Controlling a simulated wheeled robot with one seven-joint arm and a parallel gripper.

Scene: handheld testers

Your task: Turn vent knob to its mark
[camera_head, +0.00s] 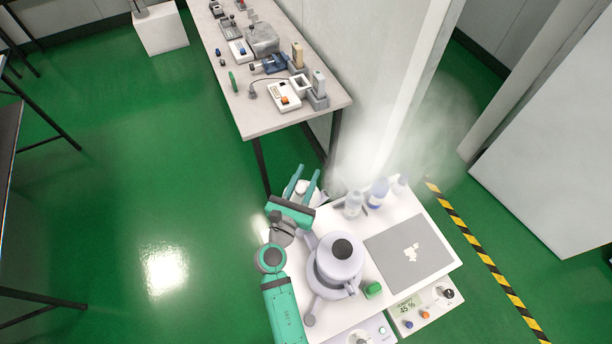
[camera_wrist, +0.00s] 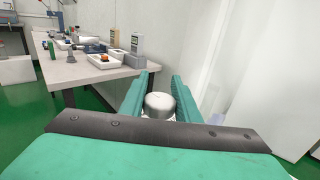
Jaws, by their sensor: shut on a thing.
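My gripper (camera_head: 307,182) reaches past the far left corner of the white table (camera_head: 412,215). Its teal fingers are shut on a round, pale knob (camera_wrist: 160,103), which I take to be the vent knob. In the head view the knob (camera_head: 301,188) shows only partly between the fingers. In the wrist view its pale top faces up and a finger lies along each side. Its lower part is hidden behind my gripper, and I cannot make out a mark or its angle to one.
White mist (camera_head: 385,145) hangs behind the table. A lidded pale vessel (camera_head: 335,258), bottles (camera_head: 379,190), a grey mat (camera_head: 390,250) and a panel with knobs and a display (camera_head: 425,312) are close by. A bench (camera_head: 262,122) with handheld devices stands behind.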

